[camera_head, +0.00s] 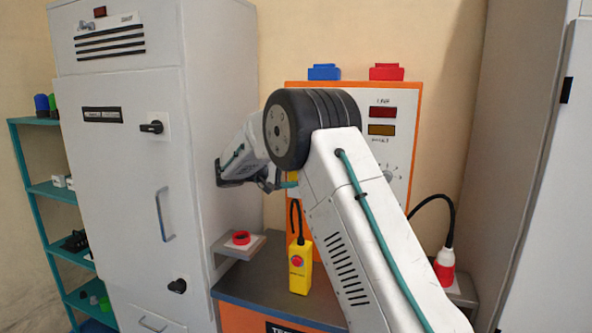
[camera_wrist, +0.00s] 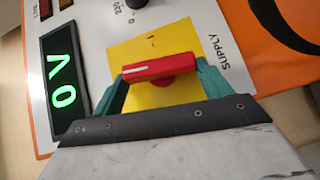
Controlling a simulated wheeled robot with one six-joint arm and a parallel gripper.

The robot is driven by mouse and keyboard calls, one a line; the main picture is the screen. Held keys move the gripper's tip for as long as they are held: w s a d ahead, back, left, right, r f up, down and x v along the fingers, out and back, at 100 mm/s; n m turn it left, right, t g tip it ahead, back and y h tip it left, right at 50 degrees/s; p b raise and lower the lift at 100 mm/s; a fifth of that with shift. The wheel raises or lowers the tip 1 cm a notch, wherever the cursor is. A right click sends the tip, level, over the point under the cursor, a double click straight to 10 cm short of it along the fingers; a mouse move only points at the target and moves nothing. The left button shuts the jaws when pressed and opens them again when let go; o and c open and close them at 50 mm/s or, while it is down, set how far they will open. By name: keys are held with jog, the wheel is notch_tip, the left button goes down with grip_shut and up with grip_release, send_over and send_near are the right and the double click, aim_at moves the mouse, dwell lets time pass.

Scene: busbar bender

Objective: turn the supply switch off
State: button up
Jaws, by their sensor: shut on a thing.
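The supply switch is a red bar handle (camera_wrist: 160,67) on a yellow square plate (camera_wrist: 150,98), beside the word SUPPLY in the wrist view. The handle lies crosswise to the lettering. My gripper (camera_wrist: 163,77) has its teal fingers at the two ends of the handle and is shut on it. In the head view my gripper (camera_head: 287,181) is at the left part of the orange-framed test panel (camera_head: 401,126), largely behind my arm. The switch is hidden there.
A green display (camera_wrist: 63,80) beside the switch reads 0 V. In the head view a grey cabinet (camera_head: 130,200) stands close on the left. A red plug (camera_head: 444,266) is on the right.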

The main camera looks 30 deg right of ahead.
jog(key=shift+f+n+h, duration=0.2)
jog(key=shift+n+h, duration=0.2)
dwell(0.4)
jog(key=o, duration=1)
jog(key=shift+a, duration=0.1)
jog(key=a, duration=0.5)
jog(key=w+a, duration=0.1)
jog(key=a, duration=0.1)
jog(key=shift+a, duration=0.3)
